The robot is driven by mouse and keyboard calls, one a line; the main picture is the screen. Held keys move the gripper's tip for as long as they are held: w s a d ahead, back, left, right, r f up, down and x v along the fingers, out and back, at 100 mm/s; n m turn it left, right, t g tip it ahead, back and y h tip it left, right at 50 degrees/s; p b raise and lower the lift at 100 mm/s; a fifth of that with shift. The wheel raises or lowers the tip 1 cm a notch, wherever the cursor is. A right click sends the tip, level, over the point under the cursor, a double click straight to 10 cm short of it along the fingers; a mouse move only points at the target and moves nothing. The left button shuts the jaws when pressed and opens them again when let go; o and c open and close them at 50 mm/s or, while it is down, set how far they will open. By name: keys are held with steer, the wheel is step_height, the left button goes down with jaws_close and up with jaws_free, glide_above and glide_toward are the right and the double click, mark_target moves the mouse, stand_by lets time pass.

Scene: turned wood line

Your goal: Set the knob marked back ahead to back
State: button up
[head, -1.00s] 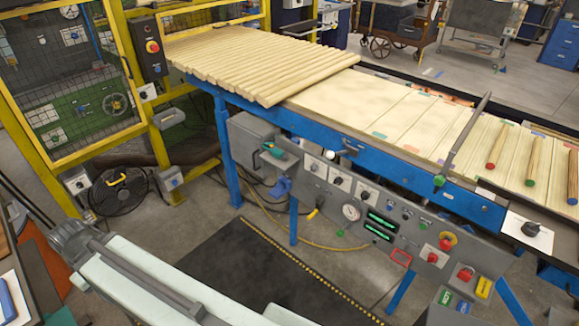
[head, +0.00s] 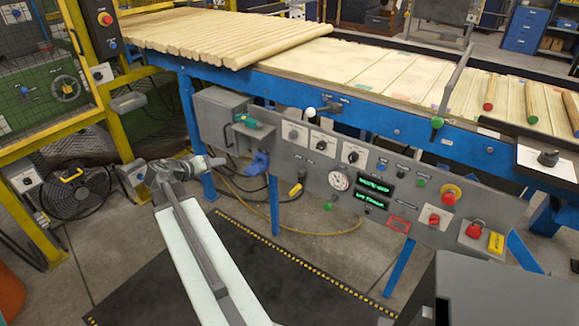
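On the grey control panel (head: 390,190) in the head view, three dark knobs sit on white plates: a left knob (head: 294,134), a middle knob (head: 322,145) and a right knob (head: 353,157). Other knobs on white plates are a large black knob (head: 548,158) at the far right and small ones on the yellow frame at left. The lettering is too small to read, so I cannot tell which is marked back ahead. My gripper (head: 190,167) is left of the panel, in front of the blue table leg, apart from all knobs. Its fingers are too small to judge.
A lever with a white ball (head: 311,111) and a green-knobbed lever (head: 437,122) stick out from the blue conveyor table (head: 390,120). Red buttons (head: 448,197) are on the panel's right.

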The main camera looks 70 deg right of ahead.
steer(key=s+d+f+m+g+h+b, duration=0.25)
steer(key=s+d+b, duration=0.35)
steer(key=s+d, duration=0.6)
steer(key=g+h+b, duration=0.1)
steer(key=h+b, duration=0.2)
glide_toward(290, 138)
steer(key=d, duration=0.2)
steer(key=x, duration=0.7)
steer(key=shift+s+d+r+p, duration=0.15)
steer(key=shift+s+d+p, duration=0.05)
steer(key=shift+s+p, duration=0.1)
steer(key=shift+a, duration=0.1)
jaws_close()
